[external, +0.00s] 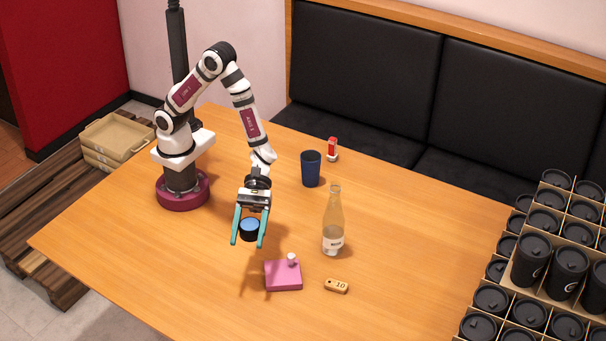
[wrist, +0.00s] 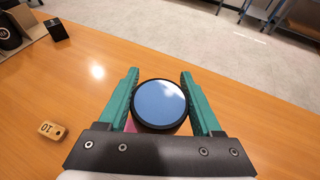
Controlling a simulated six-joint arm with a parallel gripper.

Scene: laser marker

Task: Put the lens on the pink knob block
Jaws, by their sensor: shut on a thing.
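The lens (external: 250,229) is a round black-rimmed disc with a blue reflective face. My gripper (external: 249,240) has its teal fingers closed on the lens and holds it above the table. In the wrist view the lens (wrist: 160,105) sits between the two teal fingers (wrist: 160,90), its face reflecting sky and cloud. The pink knob block (external: 283,276) lies on the table, below and to the right of the gripper in the external view, with a small pale knob (external: 292,259) on top. In the wrist view only a sliver of pink (wrist: 130,126) shows beside the lens; the rest is hidden.
A clear bottle (external: 333,225) stands right of the gripper, near the block. A wooden number tag (external: 336,286) lies right of the block. A dark blue cup (external: 311,169) and a small red-and-white item (external: 332,149) stand farther back. Crated black cups (external: 545,260) fill the right edge.

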